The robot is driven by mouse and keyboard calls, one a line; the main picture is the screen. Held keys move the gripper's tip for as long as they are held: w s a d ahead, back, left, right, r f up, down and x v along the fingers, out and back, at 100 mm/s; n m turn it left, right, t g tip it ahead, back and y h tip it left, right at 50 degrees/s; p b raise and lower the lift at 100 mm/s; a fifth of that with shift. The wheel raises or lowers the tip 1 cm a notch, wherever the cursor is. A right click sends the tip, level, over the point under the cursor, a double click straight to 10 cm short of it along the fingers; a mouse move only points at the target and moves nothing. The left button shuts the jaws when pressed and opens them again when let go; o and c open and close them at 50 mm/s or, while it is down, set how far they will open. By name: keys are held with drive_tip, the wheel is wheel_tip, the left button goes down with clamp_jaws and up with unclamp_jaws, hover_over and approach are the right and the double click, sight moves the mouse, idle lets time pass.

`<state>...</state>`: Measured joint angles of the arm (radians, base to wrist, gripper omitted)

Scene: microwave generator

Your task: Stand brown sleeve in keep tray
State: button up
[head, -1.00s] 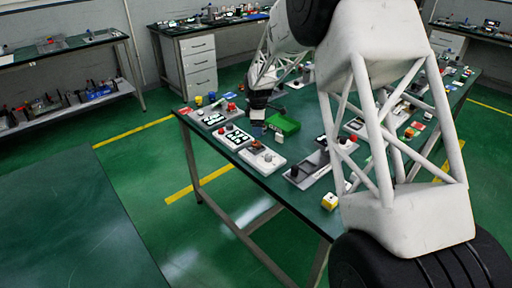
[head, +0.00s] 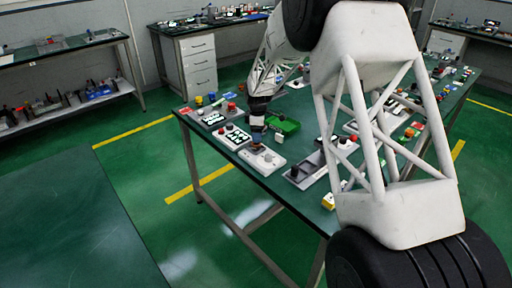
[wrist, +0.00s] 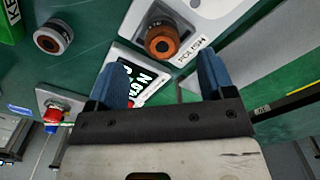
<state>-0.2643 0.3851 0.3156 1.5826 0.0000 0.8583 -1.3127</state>
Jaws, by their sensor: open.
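The brown sleeve (wrist: 162,42) stands upright in the round seat of a white fixture (wrist: 205,14) marked POLISH, at the top middle of the wrist view. The same white fixture (head: 268,160) shows in the head view, near the table's front edge. My gripper (wrist: 160,68) is open and empty, its two blue fingers apart, with the sleeve ahead of the gap between them. In the head view my gripper (head: 257,138) hangs just above the fixture and hides part of the sleeve. The green keep tray (head: 284,122) lies just behind; its lettered edge shows in the wrist view (wrist: 8,22).
A black-and-white lettered panel (head: 233,137) lies left of the fixture. A red button (wrist: 52,115) is at the wrist view's left.

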drive_tip(key=shift+f, duration=0.1)
drive_tip(key=shift+s+a+f, duration=0.1)
drive_tip(key=shift+a+f, duration=0.05)
drive_tip(key=shift+f, duration=1.15)
drive_tip(key=shift+a+f, duration=0.1)
drive_tip(key=shift+f, duration=1.15)
drive_tip(key=c, duration=1.1)
drive_tip(key=shift+r, duration=0.25)
drive_tip(key=shift+r, duration=0.55)
drive_tip(key=shift+s+d+r, duration=0.1)
drive_tip(key=shift+s+r, duration=0.15)
drive_tip(key=shift+r, duration=0.3)
drive_tip(key=shift+s+d+r, duration=0.1)
drive_tip(key=shift+s+r, duration=0.1)
drive_tip(key=shift+r, duration=0.35)
drive_tip(key=s+d+r, duration=0.1)
drive_tip(key=s+d, duration=0.2)
drive_tip(key=s, duration=1.1)
drive_tip(key=shift+s+d+r, duration=0.15)
drive_tip(key=shift+s+d, duration=0.15)
drive_tip(key=shift+d, duration=0.1)
